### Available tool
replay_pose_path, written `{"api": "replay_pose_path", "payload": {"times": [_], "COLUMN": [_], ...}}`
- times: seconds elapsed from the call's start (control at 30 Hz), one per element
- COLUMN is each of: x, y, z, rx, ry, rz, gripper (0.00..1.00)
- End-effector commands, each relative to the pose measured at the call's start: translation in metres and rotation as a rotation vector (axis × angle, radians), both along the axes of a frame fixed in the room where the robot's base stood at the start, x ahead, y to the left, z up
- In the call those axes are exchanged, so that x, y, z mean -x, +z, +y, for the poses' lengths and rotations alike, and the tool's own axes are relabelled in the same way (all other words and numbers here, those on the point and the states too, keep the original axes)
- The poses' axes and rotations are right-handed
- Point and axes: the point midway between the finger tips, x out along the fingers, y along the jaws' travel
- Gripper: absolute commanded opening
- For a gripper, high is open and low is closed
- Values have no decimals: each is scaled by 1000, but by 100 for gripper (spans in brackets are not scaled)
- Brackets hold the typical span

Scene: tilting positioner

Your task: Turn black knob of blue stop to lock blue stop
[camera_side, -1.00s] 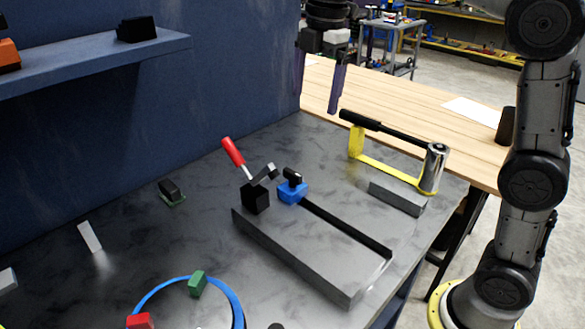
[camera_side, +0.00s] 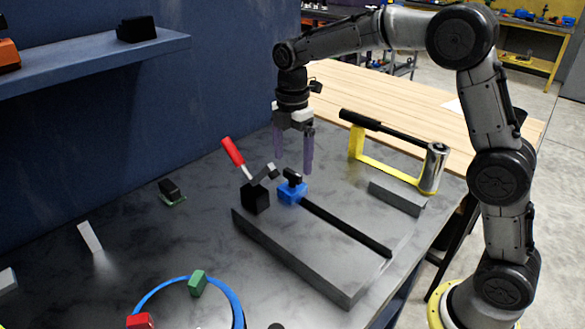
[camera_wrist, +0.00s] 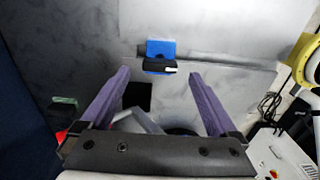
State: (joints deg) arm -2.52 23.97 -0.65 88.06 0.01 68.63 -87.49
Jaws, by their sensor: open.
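The blue stop (camera_side: 287,194) sits at the far end of a dark slot in a grey plate (camera_side: 290,252). Its black knob (camera_side: 293,175) stands on top. In the wrist view the blue stop (camera_wrist: 160,48) and its black knob (camera_wrist: 155,66) lie ahead of the fingertips, centred between them. My gripper (camera_side: 293,162) has purple fingers, spread apart and empty. It points down and appears above and behind the stop in the side view. The fingers also show in the wrist view (camera_wrist: 160,72). No contact with the knob is visible.
A black clamp block (camera_side: 256,197) with a red handle (camera_side: 232,151) stands just left of the stop. A yellow-framed tool (camera_side: 390,170) with a metal cylinder and a grey block (camera_side: 398,197) are to the right. A blue ring (camera_side: 238,310) is at the front.

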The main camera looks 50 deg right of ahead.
Motion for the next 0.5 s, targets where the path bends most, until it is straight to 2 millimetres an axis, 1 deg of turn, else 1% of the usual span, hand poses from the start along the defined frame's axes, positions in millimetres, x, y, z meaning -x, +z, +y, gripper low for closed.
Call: {"api": "replay_pose_path", "payload": {"times": [0.03, 0.1, 0.2, 0.33, 0.5], "x": [1, 1, 0, 0, 0], "y": [-9, -18, -28, -35, -37], "z": [0, 0, 0, 0, 0], "rx": [0, 0, 0, 0, 0], "ry": [0, 0, 0, 0, 0], "rz": [3, 3, 2, 0, 0], "gripper": [95, 95, 95, 95, 95]}}
